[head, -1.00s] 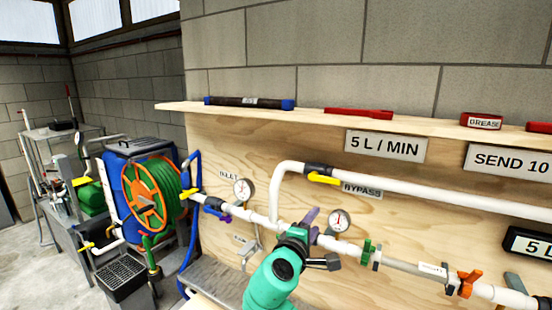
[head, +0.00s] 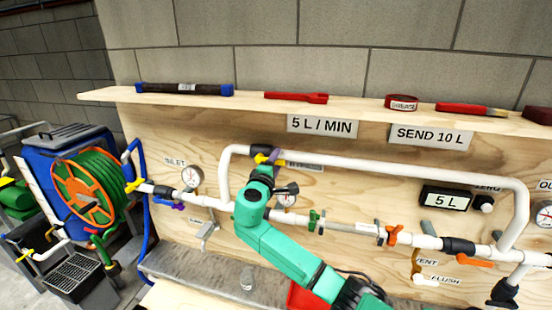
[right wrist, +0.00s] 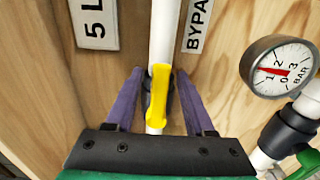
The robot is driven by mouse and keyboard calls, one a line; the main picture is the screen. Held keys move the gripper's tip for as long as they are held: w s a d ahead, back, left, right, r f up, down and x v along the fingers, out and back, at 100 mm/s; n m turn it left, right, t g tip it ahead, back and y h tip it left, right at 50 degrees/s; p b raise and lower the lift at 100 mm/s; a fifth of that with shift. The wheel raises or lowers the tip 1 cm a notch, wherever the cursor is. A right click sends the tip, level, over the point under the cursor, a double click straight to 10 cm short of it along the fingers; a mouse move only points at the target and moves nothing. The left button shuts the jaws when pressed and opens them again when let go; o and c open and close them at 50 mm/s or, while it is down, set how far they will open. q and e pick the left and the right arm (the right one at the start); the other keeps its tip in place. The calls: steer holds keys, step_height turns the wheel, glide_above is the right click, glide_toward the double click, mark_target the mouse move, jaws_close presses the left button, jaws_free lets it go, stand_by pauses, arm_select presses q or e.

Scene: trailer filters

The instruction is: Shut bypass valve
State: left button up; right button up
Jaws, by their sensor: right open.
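The bypass valve is a black body on the white upper pipe with a yellow lever handle (head: 262,158). In the right wrist view the yellow handle (right wrist: 158,95) lies roughly in line with the white pipe. My right gripper (head: 270,156) is at the valve, its purple fingers open. In the right wrist view the fingers of my right gripper (right wrist: 160,74) stand on either side of the handle, with gaps showing. The BYPASS label (head: 306,166) is partly hidden behind my gripper in the head view. My left gripper is not in view.
A pressure gauge (right wrist: 278,68) sits close to the right of my gripper. The lower pipe carries a green valve (head: 315,221) and an orange valve (head: 391,235). A wooden shelf (head: 355,111) with tools runs above the pipes. A hose reel (head: 85,192) stands at left.

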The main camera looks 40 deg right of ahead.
steer(key=shift+a, duration=0.1)
jaws_close()
steer(key=shift+f, duration=0.1)
stand_by(1.1)
